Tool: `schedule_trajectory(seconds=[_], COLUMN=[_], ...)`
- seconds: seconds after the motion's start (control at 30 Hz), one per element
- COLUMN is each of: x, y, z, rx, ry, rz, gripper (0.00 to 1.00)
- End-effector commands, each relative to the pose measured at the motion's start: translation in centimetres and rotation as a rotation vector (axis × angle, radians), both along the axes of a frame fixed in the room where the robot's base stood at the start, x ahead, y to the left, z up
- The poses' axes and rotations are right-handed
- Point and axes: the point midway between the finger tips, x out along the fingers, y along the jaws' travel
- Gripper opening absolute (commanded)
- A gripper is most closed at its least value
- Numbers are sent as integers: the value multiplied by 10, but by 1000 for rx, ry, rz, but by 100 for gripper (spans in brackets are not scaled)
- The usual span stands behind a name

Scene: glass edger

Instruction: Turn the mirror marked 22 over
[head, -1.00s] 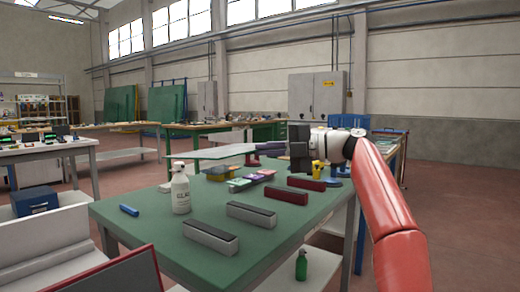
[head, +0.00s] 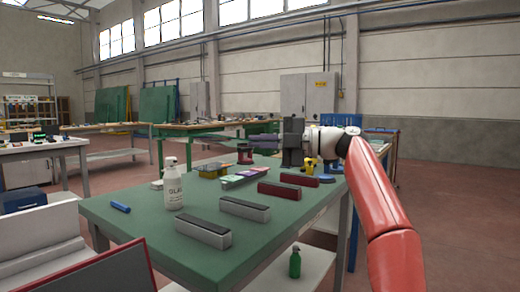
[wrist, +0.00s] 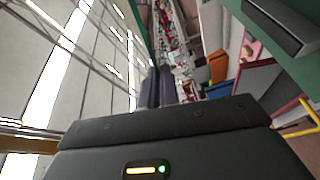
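My gripper (head: 250,142) reaches leftward over the far part of the green-topped table. In the wrist view its two dark fingers (wrist: 158,88) are close together, with a thin green-edged pane (wrist: 141,25) extending from their tips. I take this pane to be the mirror; it is edge-on, and no number 22 is readable. In the head view it is too thin to make out clearly. It is held above the table, roughly level. Two grey-sided padded rests (head: 203,235) (head: 245,209) and two dark red ones (head: 279,191) (head: 300,180) lie on the table.
A white spray bottle (head: 174,192) stands on the table's left part, near a blue object (head: 121,207). A yellow tray (head: 212,171) and coloured pads (head: 240,179) lie farther back. A green bottle (head: 295,263) stands on the lower shelf. The table's front-left top is fairly clear.

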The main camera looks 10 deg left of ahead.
Motion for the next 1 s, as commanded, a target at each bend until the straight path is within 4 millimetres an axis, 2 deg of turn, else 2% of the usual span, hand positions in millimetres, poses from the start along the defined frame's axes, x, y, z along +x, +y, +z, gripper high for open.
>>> schedule_trajectory(seconds=[1.0], x=[-6], y=[1], z=[-9], rx=[328], ry=[779], rz=[-83], gripper=[0])
